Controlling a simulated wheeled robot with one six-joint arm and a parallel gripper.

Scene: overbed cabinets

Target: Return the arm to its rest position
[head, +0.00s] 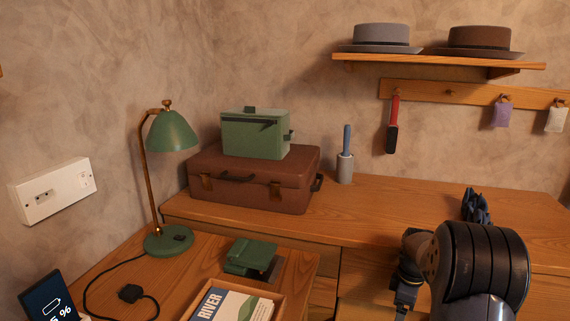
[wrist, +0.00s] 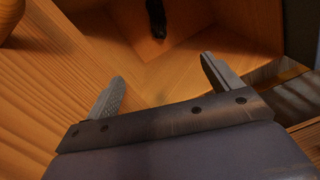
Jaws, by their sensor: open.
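My gripper shows in the wrist view (wrist: 163,82), with its two fingers spread apart and nothing between them. In the head view my arm is at the lower right, in front of the wooden dresser (head: 400,209). The gripper end appears low at the left of the arm (head: 403,300), and its fingertips are not clear there. Beyond the fingers, the wrist view shows a wooden compartment (wrist: 190,50) with a dark object (wrist: 156,18) in it, cut off by the top edge.
A green lamp (head: 172,132) and a tray (head: 277,311) with a book (head: 235,304) stand on the desk at left. A brown suitcase (head: 240,188) bears a green box (head: 255,138). A lint roller (head: 345,160) stands behind. The dresser top between roller and arm is mostly clear.

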